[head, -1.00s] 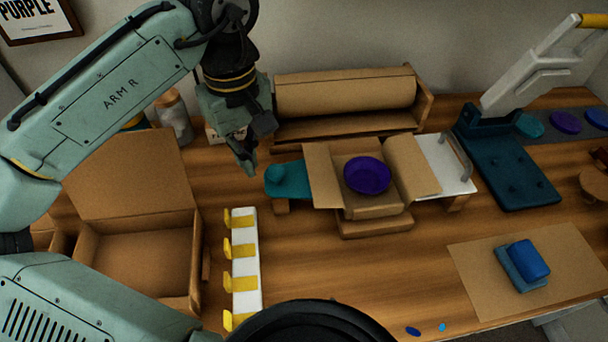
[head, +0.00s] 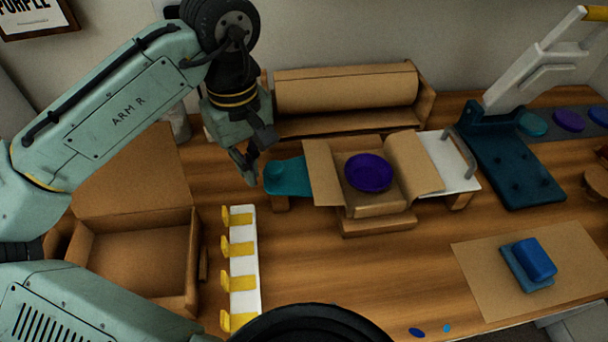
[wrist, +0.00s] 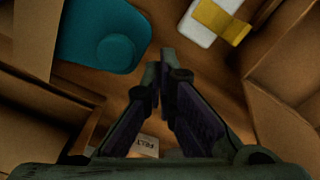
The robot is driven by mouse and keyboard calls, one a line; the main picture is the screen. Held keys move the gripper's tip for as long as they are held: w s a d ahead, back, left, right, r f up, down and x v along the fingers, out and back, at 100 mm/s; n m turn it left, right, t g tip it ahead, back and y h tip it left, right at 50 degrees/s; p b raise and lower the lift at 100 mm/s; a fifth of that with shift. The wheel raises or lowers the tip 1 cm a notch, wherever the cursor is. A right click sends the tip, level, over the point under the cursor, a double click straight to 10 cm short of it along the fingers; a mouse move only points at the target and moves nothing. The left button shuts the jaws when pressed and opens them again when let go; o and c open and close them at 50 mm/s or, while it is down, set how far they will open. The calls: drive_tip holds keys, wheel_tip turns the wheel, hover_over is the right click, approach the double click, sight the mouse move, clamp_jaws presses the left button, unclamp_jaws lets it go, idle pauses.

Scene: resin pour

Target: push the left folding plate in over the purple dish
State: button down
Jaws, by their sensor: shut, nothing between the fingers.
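The purple dish (head: 369,172) sits on the cardboard (head: 374,208) in the middle of the folding stand. The left folding plate (head: 287,179) is teal and lies flat, out to the left of the dish. The cardboard's left flap (head: 322,172) covers its inner part. In the wrist view the teal plate (wrist: 105,35) shows at upper left with a round knob. My gripper (head: 252,180) is shut and empty, just left of the plate's outer end and apart from it in the wrist view (wrist: 165,55). The dish is out of the wrist view.
A white right plate (head: 446,165) with a handle lies under the raised right cardboard flap (head: 414,164). A cardboard roll (head: 345,92) stands behind. An open box (head: 135,255) is at left, and a white strip with yellow clips (head: 243,264) stands in front of my gripper.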

sight(299, 175)
drive_tip(key=shift+f, duration=0.35)
drive_tip(key=shift+w+d+p, duration=0.25)
drive_tip(key=shift+d+p, duration=0.1)
drive_tip(key=shift+d, duration=1)
drive_tip(key=shift+w+d+p, duration=0.3)
drive_tip(key=shift+d+p, duration=0.1)
drive_tip(key=shift+d, duration=0.95)
drive_tip(key=shift+w+d+p, duration=0.25)
drive_tip(key=shift+d+p, duration=0.1)
drive_tip(key=shift+d, duration=1)
drive_tip(key=shift+s+a+p, duration=0.1)
drive_tip(key=shift+s+a, duration=0.2)
drive_tip(key=shift+a, duration=1.15)
drive_tip(key=shift+s+a+p, duration=0.1)
drive_tip(key=shift+s+a, duration=0.15)
drive_tip(key=shift+a, duration=1.25)
drive_tip(key=shift+s+a+p, duration=0.1)
drive_tip(key=shift+s+a, duration=0.2)
drive_tip(key=shift+a, duration=1.15)
wheel_tip(299, 175, up, 10)
drive_tip(key=p, duration=0.4)
drive_tip(key=shift+p, duration=0.3)
